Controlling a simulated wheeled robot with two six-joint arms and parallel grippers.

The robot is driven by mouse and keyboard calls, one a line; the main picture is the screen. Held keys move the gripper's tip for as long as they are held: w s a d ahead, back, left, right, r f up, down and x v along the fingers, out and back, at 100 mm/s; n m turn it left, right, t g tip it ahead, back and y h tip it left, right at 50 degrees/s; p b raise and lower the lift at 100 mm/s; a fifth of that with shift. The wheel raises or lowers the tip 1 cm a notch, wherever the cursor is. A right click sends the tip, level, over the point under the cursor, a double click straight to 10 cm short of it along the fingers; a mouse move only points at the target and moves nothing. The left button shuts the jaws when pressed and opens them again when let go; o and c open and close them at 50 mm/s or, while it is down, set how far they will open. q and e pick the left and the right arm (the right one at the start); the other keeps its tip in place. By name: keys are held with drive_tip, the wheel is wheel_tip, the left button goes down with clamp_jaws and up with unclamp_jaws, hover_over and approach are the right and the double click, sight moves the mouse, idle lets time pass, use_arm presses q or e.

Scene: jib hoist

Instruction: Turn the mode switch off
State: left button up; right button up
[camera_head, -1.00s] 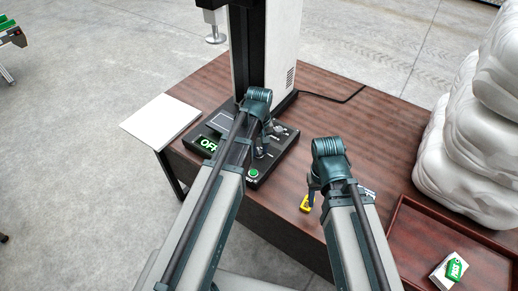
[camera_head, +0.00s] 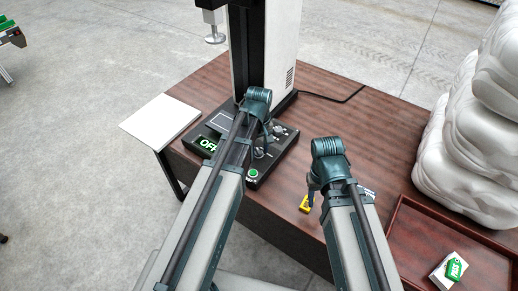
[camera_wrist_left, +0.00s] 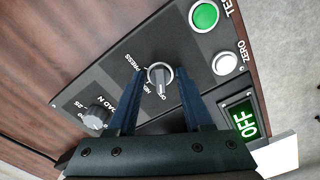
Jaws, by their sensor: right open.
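The mode switch (camera_wrist_left: 160,76) is a grey knob on the black control panel (camera_head: 222,123). In the left wrist view its pointer end is at the OFF lettering. The green display (camera_wrist_left: 243,120) reads OFF, and it also shows in the head view (camera_head: 208,144). My left gripper (camera_wrist_left: 161,68) is open, with one blue finger on each side of the knob and gaps visible between. In the head view its wrist hides most of the knob. My right gripper (camera_head: 312,196) is open over the table, right of the panel, with its fingers partly hidden.
A tall column (camera_head: 265,45) stands behind the panel. A yellow item (camera_head: 305,204) lies by my right gripper. A brown tray (camera_head: 405,235) is at right.

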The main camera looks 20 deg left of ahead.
sight(259, 152)
use_arm(q)
drive_tip(key=shift+o, duration=0.5)
drive_tip(key=shift+r, duration=0.1)
wheel_tip(259, 152, up, 14)
drive_tip(key=p, duration=1.4)
drive_tip(key=shift+f, duration=0.2)
use_arm(e)
wheel_tip(259, 152, up, 14)
drive_tip(key=shift+f, duration=0.15)
use_arm(q)
drive_tip(key=s+d+m+y, duration=0.1)
drive_tip(key=s+d+m, duration=0.9)
drive_tip(key=s+m, duration=0.2)
drive_tip(key=shift+s+d, duration=0.2)
drive_tip(key=shift+s, duration=1)
